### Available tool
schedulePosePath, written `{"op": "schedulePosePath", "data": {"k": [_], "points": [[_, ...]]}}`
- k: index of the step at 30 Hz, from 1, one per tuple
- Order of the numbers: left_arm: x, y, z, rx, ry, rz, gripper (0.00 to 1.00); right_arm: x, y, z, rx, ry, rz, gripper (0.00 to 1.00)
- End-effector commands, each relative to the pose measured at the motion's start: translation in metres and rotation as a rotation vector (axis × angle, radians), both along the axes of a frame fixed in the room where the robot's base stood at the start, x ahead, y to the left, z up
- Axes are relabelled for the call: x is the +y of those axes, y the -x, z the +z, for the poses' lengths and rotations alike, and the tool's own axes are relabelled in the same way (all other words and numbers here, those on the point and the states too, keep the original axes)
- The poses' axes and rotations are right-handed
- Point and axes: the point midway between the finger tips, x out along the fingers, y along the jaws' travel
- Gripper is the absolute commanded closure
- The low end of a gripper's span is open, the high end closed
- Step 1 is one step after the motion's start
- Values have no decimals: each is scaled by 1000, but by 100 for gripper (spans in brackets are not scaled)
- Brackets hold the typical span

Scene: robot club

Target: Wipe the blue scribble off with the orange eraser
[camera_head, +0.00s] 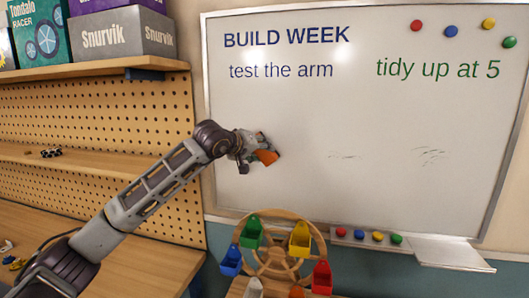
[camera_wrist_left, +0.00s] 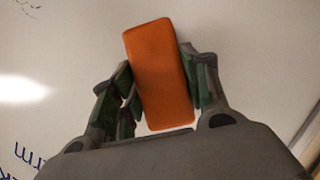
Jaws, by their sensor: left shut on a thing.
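My left gripper (camera_head: 258,150) is in front of the whiteboard's left part, below the words "test the arm". It is shut on the orange eraser (camera_head: 267,156). In the left wrist view the eraser (camera_wrist_left: 160,75) sits tilted between both fingers, close to the board; I cannot tell if it touches. No clear blue scribble shows on the whiteboard (camera_head: 320,190). Faint dark marks (camera_head: 430,152) and a thinner smudge (camera_head: 343,156) show to the right of the gripper. Any mark behind the gripper is hidden. My right gripper is not in view.
A Ferris wheel model (camera_head: 275,250) with coloured buckets stands below the board. A tray (camera_head: 455,253) juts out at the lower right, beside several coloured magnets (camera_head: 378,237). Pegboard shelves (camera_head: 100,160) fill the left side, with boxes (camera_head: 122,34) on top.

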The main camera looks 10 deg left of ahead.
Motion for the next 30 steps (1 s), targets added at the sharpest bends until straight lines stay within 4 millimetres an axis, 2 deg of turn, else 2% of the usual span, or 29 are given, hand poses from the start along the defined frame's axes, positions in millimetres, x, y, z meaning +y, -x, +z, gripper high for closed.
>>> {"op": "schedulePosePath", "data": {"k": [17,30], "points": [[7,0,1,-1,0,0,82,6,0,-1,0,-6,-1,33],[29,-3,0,0,1,1,82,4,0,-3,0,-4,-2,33]]}}
